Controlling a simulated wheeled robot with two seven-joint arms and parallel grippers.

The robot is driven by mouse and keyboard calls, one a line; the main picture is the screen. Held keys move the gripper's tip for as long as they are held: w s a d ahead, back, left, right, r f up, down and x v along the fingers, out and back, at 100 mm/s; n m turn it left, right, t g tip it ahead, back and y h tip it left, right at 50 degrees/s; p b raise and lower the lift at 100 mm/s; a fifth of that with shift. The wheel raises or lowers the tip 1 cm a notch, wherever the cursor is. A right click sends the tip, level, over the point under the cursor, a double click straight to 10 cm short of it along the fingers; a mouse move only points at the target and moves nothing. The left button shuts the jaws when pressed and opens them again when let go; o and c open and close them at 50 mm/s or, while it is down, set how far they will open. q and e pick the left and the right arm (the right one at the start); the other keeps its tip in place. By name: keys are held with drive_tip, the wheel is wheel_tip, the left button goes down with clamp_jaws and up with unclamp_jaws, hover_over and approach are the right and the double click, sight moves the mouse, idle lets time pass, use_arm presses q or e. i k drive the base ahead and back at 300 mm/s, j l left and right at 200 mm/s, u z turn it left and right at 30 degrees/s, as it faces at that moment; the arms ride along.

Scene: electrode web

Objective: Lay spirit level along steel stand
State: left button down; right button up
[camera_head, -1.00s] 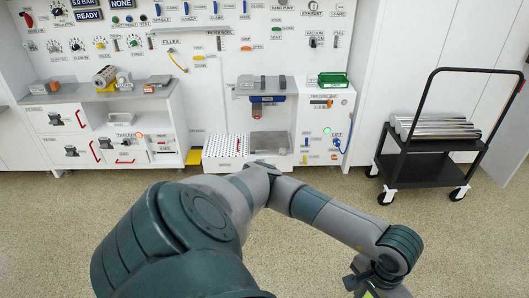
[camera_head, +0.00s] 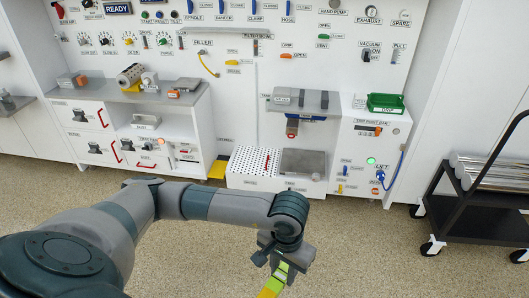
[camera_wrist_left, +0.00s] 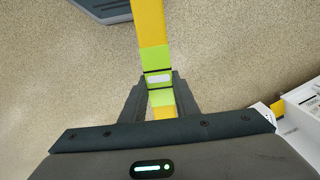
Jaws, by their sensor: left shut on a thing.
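A yellow and lime-green spirit level (camera_head: 274,282) hangs from my left gripper (camera_head: 281,268), low in the middle of the head view. In the left wrist view the level (camera_wrist_left: 152,30) runs from the top edge down between both fingers of the gripper (camera_wrist_left: 158,98), which is shut on it. A pale vial window shows between the fingers. A grey steel-looking block (camera_head: 304,163) stands on the low white bench by the wall; I cannot tell for sure that it is the steel stand. The level is well in front of it, over the floor. My right gripper is out of view.
A white perforated block (camera_head: 254,161) adjoins the grey block on its left. A grey shelf (camera_head: 297,102) juts out above. A black cart (camera_head: 480,211) with steel rods stands at the right. The speckled floor (camera_head: 370,255) before the bench is clear.

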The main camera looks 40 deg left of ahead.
sight(306, 164)
drive_tip(key=i+u, duration=0.45)
drive_tip(key=i, duration=0.8)
drive_tip(key=i+l, duration=0.1)
drive_tip(key=i, duration=0.35)
drive_tip(key=i+l, duration=0.1)
drive_tip(key=i, duration=0.35)
